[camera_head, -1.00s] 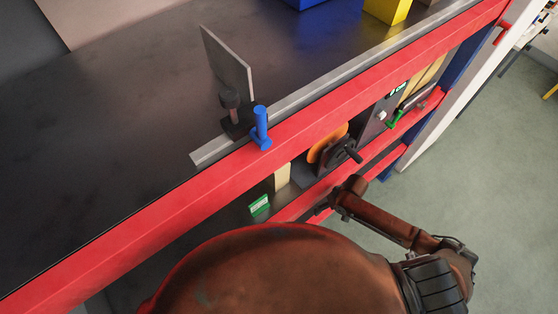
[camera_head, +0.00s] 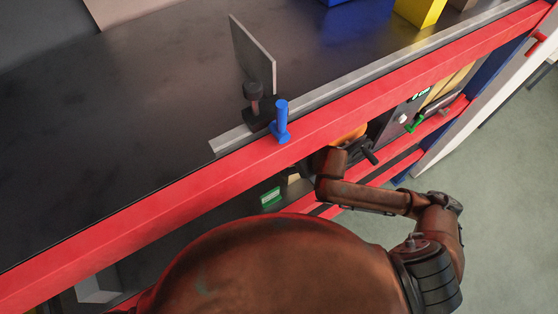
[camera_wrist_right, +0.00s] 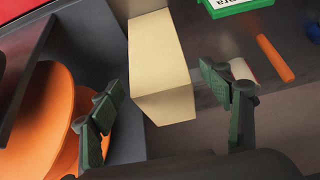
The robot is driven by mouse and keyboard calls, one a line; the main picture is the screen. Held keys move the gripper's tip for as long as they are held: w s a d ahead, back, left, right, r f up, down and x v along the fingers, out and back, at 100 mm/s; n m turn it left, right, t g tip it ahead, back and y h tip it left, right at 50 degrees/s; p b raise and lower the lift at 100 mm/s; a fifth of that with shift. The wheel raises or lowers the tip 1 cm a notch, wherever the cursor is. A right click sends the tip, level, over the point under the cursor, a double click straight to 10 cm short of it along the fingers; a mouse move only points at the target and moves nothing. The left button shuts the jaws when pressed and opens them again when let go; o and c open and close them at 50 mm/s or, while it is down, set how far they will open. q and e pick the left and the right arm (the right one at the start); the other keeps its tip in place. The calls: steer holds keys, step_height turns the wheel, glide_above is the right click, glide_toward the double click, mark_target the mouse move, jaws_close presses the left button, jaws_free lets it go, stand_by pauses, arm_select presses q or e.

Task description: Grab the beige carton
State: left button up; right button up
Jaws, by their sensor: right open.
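The beige carton (camera_wrist_right: 158,55) is a plain upright-looking block in the upper middle of the right wrist view. My right gripper (camera_wrist_right: 165,92) is open, one dark green finger to the left of the carton and one to its right. The carton's near end lies between the fingers in the picture; I cannot tell how deep it is between them, and I see no clear contact. In the head view my right arm (camera_head: 375,195) reaches under the red beam, and its gripper and most of the carton are hidden. My left gripper is not in view.
An orange reel (camera_wrist_right: 35,125) is left of the carton, beside a grey panel (camera_wrist_right: 85,45). A green-and-white labelled box (camera_wrist_right: 235,5), an orange handle (camera_wrist_right: 275,58) and a pale cylinder (camera_wrist_right: 242,72) are on the right. The red beam (camera_head: 360,105) runs above my right arm.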

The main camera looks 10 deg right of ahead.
mark_target(291, 179)
steer(key=w+f, duration=0.1)
steer(key=w+a+f+p, duration=0.1)
steer(key=w+f, duration=0.1)
steer(key=w+a+f, duration=0.1)
steer(key=w, duration=0.1)
steer(key=shift+w+f+p, duration=0.15)
steer(key=shift+f+p, duration=0.2)
steer(key=shift+f, duration=0.05)
steer(key=shift+w+f, duration=0.15)
steer(key=shift+f, duration=0.15)
steer(key=c, duration=0.3)
jaws_close()
steer(key=shift+r, duration=0.1)
stand_by(0.3)
